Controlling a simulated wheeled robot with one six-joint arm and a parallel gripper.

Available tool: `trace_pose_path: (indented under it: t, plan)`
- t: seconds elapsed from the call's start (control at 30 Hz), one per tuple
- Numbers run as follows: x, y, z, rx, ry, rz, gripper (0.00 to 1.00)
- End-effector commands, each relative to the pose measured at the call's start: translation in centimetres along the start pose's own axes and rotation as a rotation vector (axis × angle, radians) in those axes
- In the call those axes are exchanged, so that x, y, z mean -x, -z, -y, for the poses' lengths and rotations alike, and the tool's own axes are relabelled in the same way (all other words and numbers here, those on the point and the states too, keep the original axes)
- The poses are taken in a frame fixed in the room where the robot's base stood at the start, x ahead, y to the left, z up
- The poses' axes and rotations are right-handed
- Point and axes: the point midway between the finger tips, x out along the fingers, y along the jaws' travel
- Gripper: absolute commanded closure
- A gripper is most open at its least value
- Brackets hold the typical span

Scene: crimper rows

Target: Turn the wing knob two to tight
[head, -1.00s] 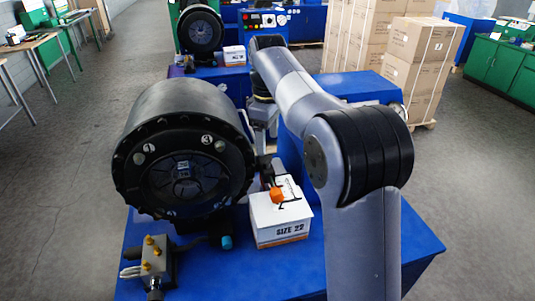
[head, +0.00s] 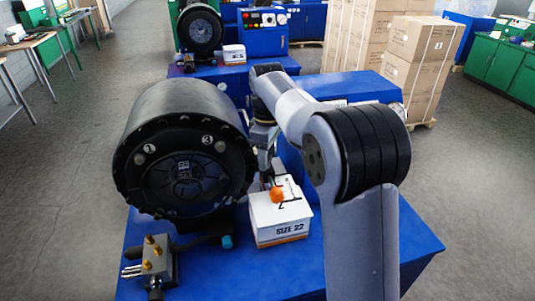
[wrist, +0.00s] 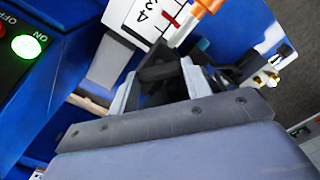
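A dark wing knob (wrist: 160,73) shows in the wrist view between the two pale fingers of my gripper (wrist: 158,85). The fingers stand apart on either side of it. I cannot tell whether they press on it, and I see no number on it. In the head view my gripper (head: 265,158) points down behind the white box, beside the large black crimper head (head: 184,150). The knob cannot be made out there.
A white "SIZE 22" box (head: 280,218) stands on the blue bench (head: 215,270), near an orange part (head: 277,195). A brass-fitted block (head: 155,262) stands front left. A lit green ON button (wrist: 26,46) is at the left in the wrist view.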

Motion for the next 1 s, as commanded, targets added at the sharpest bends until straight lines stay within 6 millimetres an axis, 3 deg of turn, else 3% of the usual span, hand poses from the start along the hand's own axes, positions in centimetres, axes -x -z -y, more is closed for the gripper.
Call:
trace_pose_path:
  t: [0.27,0.63,1.0]
  plan:
    - [0.02,0.0,0.0,0.0,0.0,0.0,0.77]
    - [0.04,0.0,0.0,-0.071,0.0,0.0,0.77]
    - [0.06,0.0,-0.01,-0.34,0.0,0.0,0.77]
